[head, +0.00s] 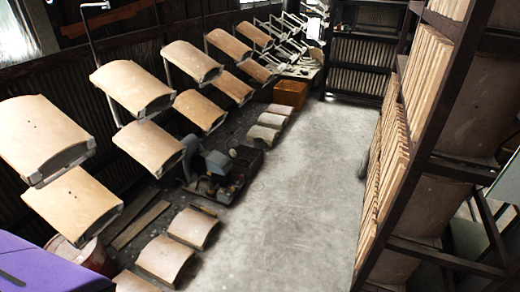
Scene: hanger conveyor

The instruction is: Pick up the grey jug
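I cannot make out a grey jug anywhere in the head view. A small dark grey rounded shape (362,164) shows at the foot of the right shelf, partly cut off by it; I cannot tell what it is. Neither of my grippers is in view.
Curved tan tiles (133,87) hang in a row along the left wall, with more tiles (165,259) on the floor below. A grey-blue machine (218,163) and an orange crate (290,93) stand there. A tall shelf (428,115) lines the right. The concrete floor (300,190) between is clear.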

